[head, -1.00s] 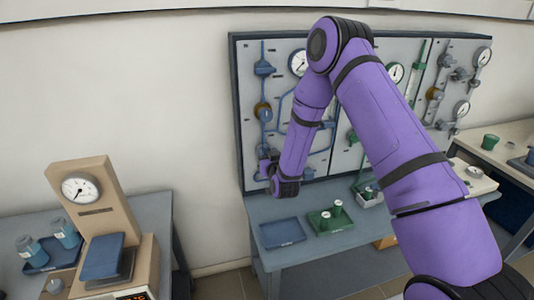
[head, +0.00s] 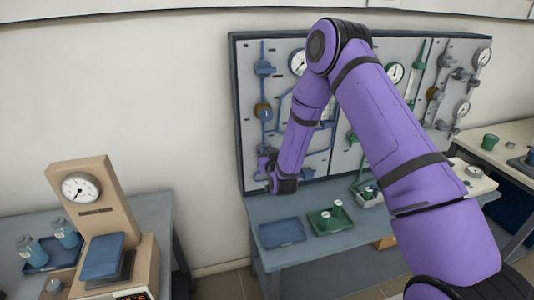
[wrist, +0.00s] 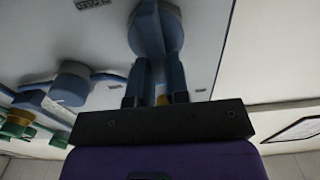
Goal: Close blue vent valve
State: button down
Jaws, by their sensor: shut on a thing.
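The blue valve (wrist: 155,28) fills the top middle of the wrist view, mounted on the grey panel. My gripper (wrist: 156,78) reaches up to it, with one finger on each side. The jaws are shut on the valve, though the exact contact at the fingertips is partly hidden. In the head view my gripper (head: 265,162) is at the lower left of the panel (head: 246,130), at the foot of the left column of fittings. The valve there is largely hidden by my gripper, so its handle angle is hard to tell.
Below is a bench with a blue tray (head: 282,233) and a green tray (head: 330,222). A beige gauge stand (head: 92,200) stands at the left.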

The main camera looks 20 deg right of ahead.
jog(key=shift+a+f+n, duration=0.35)
jog(key=shift+n, duration=2.6)
jog(key=shift+a+f+n, duration=0.35)
jog(key=shift+n, duration=2.55)
jog(key=shift+a+f+n, duration=0.35)
jog(key=shift+n, duration=2.6)
jog(key=c, duration=1.1)
grip_release()
jog(key=shift+s, duration=0.1)
